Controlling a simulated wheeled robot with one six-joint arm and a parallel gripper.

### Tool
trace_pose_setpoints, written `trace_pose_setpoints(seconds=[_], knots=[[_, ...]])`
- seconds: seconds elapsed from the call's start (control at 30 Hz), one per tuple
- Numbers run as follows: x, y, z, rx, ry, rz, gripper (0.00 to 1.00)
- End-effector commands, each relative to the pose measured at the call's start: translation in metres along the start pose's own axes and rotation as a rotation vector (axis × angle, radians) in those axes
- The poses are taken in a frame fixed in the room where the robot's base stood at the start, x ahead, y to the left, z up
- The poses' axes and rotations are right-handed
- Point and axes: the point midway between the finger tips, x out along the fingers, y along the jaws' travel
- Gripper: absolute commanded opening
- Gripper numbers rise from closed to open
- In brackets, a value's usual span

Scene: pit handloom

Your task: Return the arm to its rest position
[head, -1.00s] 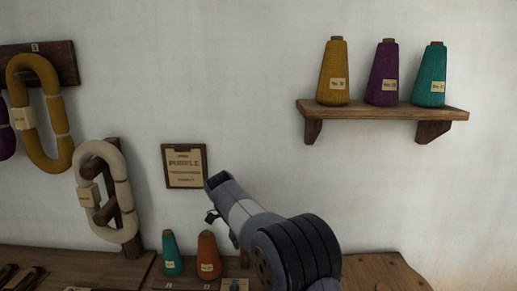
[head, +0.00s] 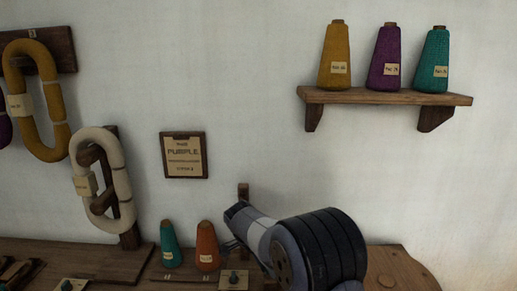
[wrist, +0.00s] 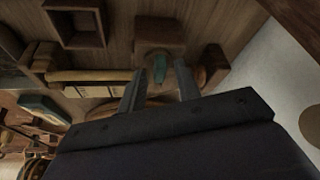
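My arm reaches in from the lower right of the head view, over the wooden bench (head: 50,255). My gripper (head: 236,218) is at its end, in front of the white wall and just right of a small orange cone. In the wrist view my gripper (wrist: 158,86) shows two dark fingers standing apart with nothing held between them. A small teal object (wrist: 160,66) on a wooden block shows beyond the gap. My arm hides part of the bench.
A wall shelf (head: 385,97) holds yellow, purple and teal cones. A small teal cone (head: 169,247) and the orange cone (head: 207,248) stand on the bench. Yellow (head: 53,95) and cream (head: 122,180) skeins hang at left. A notice (head: 184,156) reads "PURPLE".

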Motion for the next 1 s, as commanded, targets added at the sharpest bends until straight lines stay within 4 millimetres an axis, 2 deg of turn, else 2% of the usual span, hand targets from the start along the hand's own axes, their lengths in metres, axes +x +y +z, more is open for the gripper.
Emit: trace_pose_setpoints(seconds=[0.5, 1.0], knots=[[-0.0009, 0.0035, -0.0016, -0.411, 0.0, -0.169, 0.32], [-0.0017, 0.0049, -0.0036, -0.747, 0.0, -0.309, 0.32]])
